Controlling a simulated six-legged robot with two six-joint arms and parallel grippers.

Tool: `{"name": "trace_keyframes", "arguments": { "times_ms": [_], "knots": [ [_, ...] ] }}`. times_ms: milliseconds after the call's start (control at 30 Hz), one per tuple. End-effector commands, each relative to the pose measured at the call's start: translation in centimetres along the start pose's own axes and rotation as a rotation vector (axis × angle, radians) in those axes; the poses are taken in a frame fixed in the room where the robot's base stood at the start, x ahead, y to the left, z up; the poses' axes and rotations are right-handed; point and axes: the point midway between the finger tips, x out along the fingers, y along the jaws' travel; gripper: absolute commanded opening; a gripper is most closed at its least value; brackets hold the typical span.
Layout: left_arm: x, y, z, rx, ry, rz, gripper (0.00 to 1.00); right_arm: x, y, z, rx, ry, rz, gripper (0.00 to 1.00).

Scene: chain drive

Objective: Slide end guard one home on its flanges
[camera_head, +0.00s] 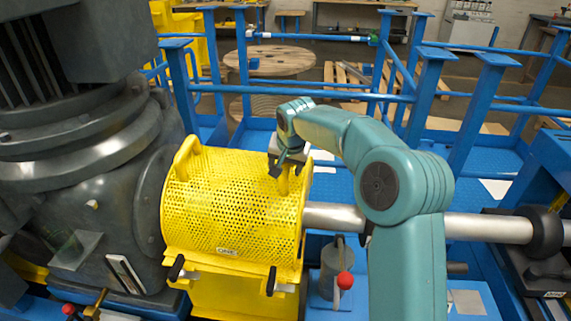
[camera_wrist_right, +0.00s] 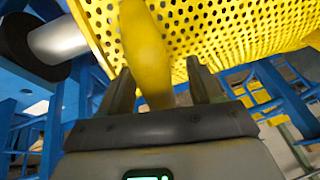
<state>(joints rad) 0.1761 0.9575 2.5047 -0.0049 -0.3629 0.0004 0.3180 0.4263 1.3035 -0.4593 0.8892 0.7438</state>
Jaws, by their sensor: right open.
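End guard one (camera_head: 235,205) is a yellow perforated half-cylinder with a label reading ONE, beside the grey gear housing (camera_head: 90,185). It covers the shaft (camera_head: 335,217), which comes out at its right side. Its lower edge meets a yellow base (camera_head: 235,295); I cannot tell how fully it is seated. One yellow handle (camera_head: 187,153) stands at its left end. My right gripper (camera_head: 287,168) is over the handle at its right end. In the right wrist view this handle (camera_wrist_right: 148,55) stands between the open fingers (camera_wrist_right: 160,85). My left gripper is not in view.
Two black-handled latches (camera_head: 271,281) are at the guard's front lower edge. A grey cylinder with a red knob (camera_head: 345,280) stands right of the base. Blue rails (camera_head: 320,93) run behind. A dark bearing (camera_head: 545,232) carries the shaft at right.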

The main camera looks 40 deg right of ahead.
Motion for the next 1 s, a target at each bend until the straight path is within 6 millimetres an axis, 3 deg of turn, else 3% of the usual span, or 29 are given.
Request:
{"name": "trace_keyframes", "arguments": {
  "times_ms": [167,267,500,700,1000],
  "knots": [
    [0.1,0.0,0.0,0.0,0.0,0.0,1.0,-1.1,0.0,-0.1,0.0,0.003,-0.001,0.64],
    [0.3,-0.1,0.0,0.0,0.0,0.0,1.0,-3.0,0.0,-0.1,0.0,0.004,-0.003,0.64],
    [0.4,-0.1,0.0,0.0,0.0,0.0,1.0,-9.6,-0.1,-0.1,0.0,0.005,-0.004,0.64],
    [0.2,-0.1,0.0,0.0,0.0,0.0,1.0,-14.0,-0.1,0.0,0.0,0.002,-0.003,0.64],
    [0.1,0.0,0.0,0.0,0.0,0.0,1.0,-16.4,0.0,0.0,0.0,0.001,-0.001,0.64]
  ]
}}
